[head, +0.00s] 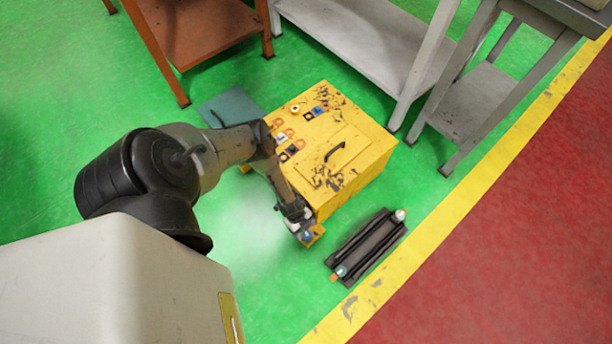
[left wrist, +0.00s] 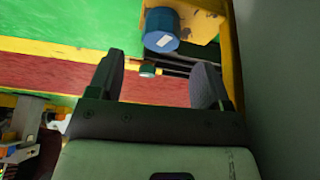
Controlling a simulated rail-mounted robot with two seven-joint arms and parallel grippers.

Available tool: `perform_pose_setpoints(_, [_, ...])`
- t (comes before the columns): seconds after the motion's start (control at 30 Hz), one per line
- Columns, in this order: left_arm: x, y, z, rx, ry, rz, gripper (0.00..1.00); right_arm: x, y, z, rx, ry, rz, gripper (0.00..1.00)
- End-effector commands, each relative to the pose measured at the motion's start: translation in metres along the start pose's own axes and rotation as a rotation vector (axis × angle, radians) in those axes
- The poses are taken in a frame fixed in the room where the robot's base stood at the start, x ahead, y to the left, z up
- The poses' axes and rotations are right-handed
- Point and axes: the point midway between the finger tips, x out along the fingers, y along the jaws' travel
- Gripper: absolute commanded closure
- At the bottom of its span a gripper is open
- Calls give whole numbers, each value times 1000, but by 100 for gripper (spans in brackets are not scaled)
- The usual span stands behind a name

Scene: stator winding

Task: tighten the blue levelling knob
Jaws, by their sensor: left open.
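The blue levelling knob (left wrist: 161,32) is a short blue cylinder with a white mark, on a yellow bracket (left wrist: 200,24). In the head view the knob (head: 307,235) shows small at the front lower corner of the yellow cabinet (head: 345,165). My left gripper (left wrist: 157,80) is open, with its two dark fingers spread apart and nothing between them. The knob lies beyond the fingertips in the left wrist view, apart from both fingers. In the head view my left gripper (head: 298,218) reaches down beside the cabinet, just above the knob, and partly hides the bracket. My right gripper is in neither view.
A black slatted item (head: 368,247) with a teal-and-orange end lies on the green floor right of the knob. A yellow line (head: 440,235) borders a red floor. An orange table (head: 195,35) and grey shelves (head: 355,35) stand behind. Green floor in front is clear.

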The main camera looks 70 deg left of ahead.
Motion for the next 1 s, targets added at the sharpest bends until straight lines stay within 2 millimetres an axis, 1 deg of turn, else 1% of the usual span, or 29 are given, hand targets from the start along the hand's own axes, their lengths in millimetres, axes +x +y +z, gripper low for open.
perform_pose_setpoints(0.03, [-18,0,-2,-1,-1,0,28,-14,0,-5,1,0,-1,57])
perform_pose_setpoints(0.1, [-32,0,-2,0,-1,0,28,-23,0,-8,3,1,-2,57])
perform_pose_setpoints(0.3, [-66,0,-2,-1,-1,0,28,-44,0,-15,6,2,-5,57])
perform_pose_setpoints(0.4, [-79,0,-2,-1,0,0,28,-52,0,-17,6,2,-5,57])
perform_pose_setpoints(0.5, [-88,0,-2,0,0,0,28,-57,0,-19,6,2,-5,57])
perform_pose_setpoints(0.63, [-94,0,-1,0,1,1,28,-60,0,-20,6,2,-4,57])
perform_pose_setpoints(1.0, [-96,0,-1,0,1,1,28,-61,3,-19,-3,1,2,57])
